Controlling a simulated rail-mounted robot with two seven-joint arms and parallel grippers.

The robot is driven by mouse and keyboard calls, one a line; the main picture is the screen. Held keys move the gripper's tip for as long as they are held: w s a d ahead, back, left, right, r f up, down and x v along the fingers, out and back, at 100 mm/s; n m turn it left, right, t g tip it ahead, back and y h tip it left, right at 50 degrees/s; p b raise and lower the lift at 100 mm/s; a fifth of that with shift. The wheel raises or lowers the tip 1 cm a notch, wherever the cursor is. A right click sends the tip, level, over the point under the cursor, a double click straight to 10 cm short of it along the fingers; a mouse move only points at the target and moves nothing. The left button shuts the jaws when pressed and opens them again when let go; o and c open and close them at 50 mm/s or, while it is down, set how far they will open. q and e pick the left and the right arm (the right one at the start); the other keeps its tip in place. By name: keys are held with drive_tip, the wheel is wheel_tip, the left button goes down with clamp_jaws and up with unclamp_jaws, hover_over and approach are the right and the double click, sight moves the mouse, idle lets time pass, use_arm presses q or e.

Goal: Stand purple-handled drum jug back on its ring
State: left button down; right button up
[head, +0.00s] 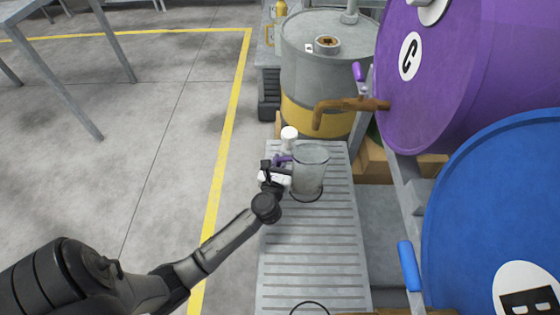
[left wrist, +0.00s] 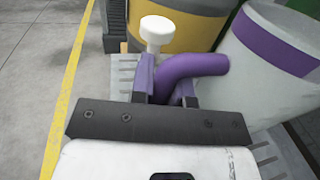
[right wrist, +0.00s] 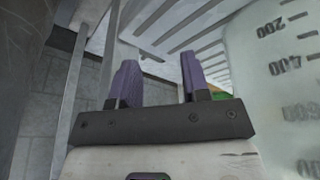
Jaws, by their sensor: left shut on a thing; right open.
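The drum jug (head: 311,168) is a greyish translucent vessel above the slatted bench. It shows large at the right of the left wrist view (left wrist: 262,70), with a purple band and a purple handle (left wrist: 190,66). My left gripper (head: 279,166) is shut on the purple handle from the left side. A dark ring (head: 306,199) shows on the slats at the jug's base; I cannot tell whether the jug touches the bench. My right gripper (right wrist: 156,82) is open with nothing between its fingers. A clear wall with measuring marks (right wrist: 285,80) stands to its right.
The slatted bench (head: 310,245) is clear in front of the jug. Another dark ring (head: 309,309) lies near its front. A white-capped item (head: 289,134) stands behind my left gripper. A brown tap (head: 345,107) from the purple drum (head: 450,80) juts out above. A blue drum (head: 500,210) stands right.

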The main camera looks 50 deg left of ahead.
use_arm(q)
drive_tip(key=c, duration=1.1)
unclamp_jaws()
